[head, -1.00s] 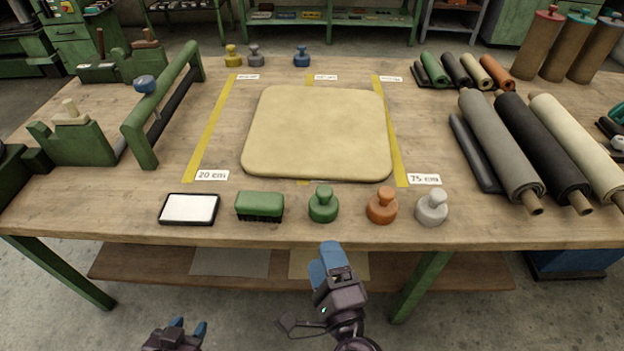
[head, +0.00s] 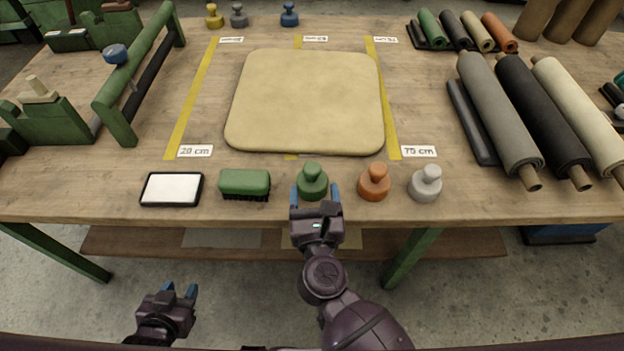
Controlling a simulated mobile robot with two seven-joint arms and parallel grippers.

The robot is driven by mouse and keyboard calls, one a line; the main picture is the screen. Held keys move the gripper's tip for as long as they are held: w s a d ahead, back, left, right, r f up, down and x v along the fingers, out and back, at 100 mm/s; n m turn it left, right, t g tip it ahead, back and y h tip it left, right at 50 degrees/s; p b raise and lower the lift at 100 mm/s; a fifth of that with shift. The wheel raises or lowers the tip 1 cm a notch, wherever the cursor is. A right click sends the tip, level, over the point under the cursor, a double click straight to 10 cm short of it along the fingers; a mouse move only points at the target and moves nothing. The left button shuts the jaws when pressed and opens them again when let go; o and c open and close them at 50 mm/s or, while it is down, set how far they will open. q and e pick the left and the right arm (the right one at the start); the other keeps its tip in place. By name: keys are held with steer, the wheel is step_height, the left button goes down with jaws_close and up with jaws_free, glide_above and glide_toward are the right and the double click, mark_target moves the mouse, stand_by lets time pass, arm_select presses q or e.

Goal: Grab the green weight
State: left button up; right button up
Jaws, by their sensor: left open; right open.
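The green weight (head: 312,179) stands upright near the table's front edge, between a green brush and an orange weight. It has a round base and a knob on top. My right gripper (head: 316,196) is open, with its blue fingers on either side of the green weight's base. Whether the fingers touch it I cannot tell. My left gripper (head: 180,291) is open and empty, low in front of the table at the lower left.
The green brush (head: 245,184) and a white pad (head: 172,189) lie to the left. The orange weight (head: 374,182) and a white weight (head: 425,183) stand close on the right. A tan mat (head: 306,101) covers the middle. Rolls (head: 541,118) lie at the right.

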mark_target(312, 176)
steer(key=shift+w+a+r+p, duration=0.1)
steer(key=shift+w+p, duration=0.05)
steer(key=shift+w, duration=1.35)
steer(key=shift+w+a+r+p, duration=0.1)
steer(key=shift+w+p, duration=0.05)
steer(key=shift+w, duration=1.35)
steer(key=shift+c, duration=0.2)
jaws_close()
steer(key=shift+r, duration=0.2)
